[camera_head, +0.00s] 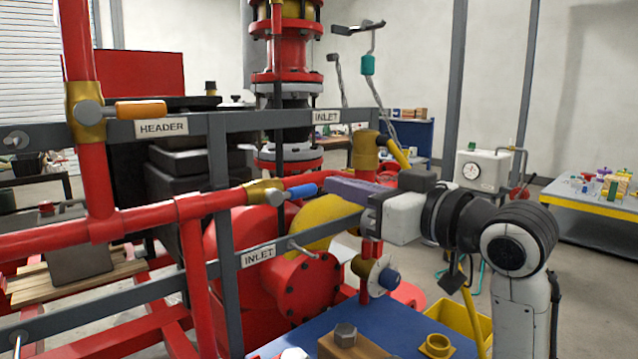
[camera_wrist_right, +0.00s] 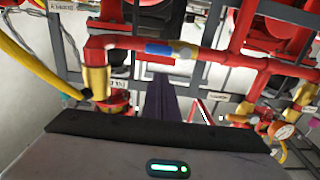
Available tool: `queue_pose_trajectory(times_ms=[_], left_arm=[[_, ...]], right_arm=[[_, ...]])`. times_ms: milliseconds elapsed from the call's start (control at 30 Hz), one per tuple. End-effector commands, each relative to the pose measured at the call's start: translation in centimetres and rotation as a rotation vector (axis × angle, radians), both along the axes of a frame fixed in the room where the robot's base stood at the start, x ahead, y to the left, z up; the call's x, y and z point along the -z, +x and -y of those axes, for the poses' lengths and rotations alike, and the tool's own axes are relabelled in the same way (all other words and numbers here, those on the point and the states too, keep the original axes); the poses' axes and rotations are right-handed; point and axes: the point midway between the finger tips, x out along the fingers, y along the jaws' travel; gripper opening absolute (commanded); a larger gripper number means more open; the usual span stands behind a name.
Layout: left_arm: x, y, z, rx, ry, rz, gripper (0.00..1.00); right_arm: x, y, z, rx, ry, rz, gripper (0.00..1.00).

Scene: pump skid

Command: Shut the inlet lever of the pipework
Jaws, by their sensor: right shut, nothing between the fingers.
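A valve with a blue lever (camera_head: 300,190) and brass body (camera_head: 262,191) sits on the horizontal red pipe, between two INLET signs (camera_head: 326,117) (camera_head: 258,256). The blue lever (camera_wrist_right: 158,48) lies along the pipe. Another brass valve (camera_head: 364,150) on the upright pipe carries a yellow lever (camera_head: 396,152), slanting off the pipe's line; this lever (camera_wrist_right: 38,62) also shows large in the right wrist view. My right gripper (camera_head: 330,187) is shut and empty, its purple fingers (camera_wrist_right: 161,82) close to the blue lever's tip. Contact cannot be told. My left gripper is out of view.
An orange lever (camera_head: 140,109) by the HEADER sign (camera_head: 162,127) is at the left. Grey frame bars (camera_head: 222,200) cross near the pipes. A blue table (camera_head: 400,330) with a wooden block (camera_head: 350,345) and yellow part (camera_head: 437,345) is below my right arm.

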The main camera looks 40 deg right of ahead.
Motion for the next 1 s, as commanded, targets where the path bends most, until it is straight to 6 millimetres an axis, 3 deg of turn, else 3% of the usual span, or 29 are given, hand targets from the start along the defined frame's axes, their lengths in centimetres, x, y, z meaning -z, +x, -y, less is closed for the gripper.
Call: queue_pose_trajectory(times_ms=[367, 1000], left_arm=[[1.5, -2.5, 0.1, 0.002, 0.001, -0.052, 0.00], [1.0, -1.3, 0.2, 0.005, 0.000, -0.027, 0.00]], right_arm=[[0.0, 1.9, -0.2, -0.001, 0.000, 0.000, 0.00], [0.1, 6.4, -0.5, 0.000, 0.000, 0.000, 0.00]])
